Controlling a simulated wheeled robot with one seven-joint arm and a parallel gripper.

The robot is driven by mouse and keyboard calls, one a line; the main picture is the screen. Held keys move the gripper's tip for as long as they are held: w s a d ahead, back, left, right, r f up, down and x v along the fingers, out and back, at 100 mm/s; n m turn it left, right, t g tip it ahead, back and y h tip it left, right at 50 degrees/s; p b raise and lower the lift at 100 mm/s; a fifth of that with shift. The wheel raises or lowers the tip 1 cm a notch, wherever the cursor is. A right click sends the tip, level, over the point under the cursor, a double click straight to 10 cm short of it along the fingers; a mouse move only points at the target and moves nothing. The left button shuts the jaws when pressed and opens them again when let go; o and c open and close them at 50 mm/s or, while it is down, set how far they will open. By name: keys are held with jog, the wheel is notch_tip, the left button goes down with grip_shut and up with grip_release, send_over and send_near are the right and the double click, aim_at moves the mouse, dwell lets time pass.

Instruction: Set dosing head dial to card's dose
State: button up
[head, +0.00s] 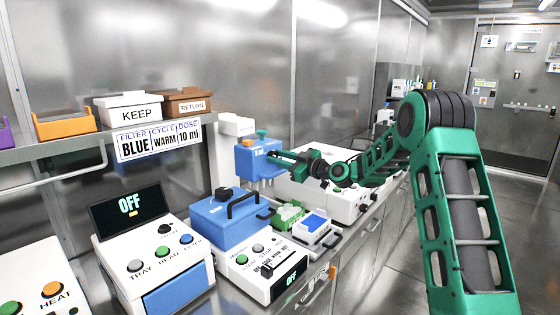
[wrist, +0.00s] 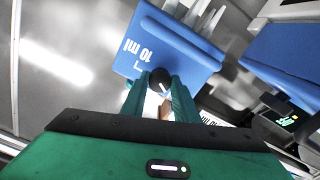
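The card (head: 158,142) under the shelf reads filter BLUE, cycle WARM, dose 10 ml. The blue dosing head (head: 250,160) stands against the back wall; a small "5 ml" mark shows on it in the head view. In the wrist view the dosing head (wrist: 190,52) fills the upper middle, with a "10 ml" mark upside down. Its black dial (wrist: 160,80) has a white pointer line. My gripper (wrist: 160,86) has its green fingers on both sides of the dial and appears shut on it. In the head view my gripper (head: 275,162) reaches the dosing head from the right.
A blue box with black handle (head: 226,208) stands in front of the dosing head. A white device with an OFF screen (head: 130,204) is to its left. KEEP (head: 130,108) and RETURN (head: 187,103) bins sit on the shelf. Floor at right is clear.

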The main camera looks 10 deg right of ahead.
jog(key=shift+c, duration=1.3)
jog(key=shift+d, duration=0.25)
jog(key=shift+a+r, duration=0.1)
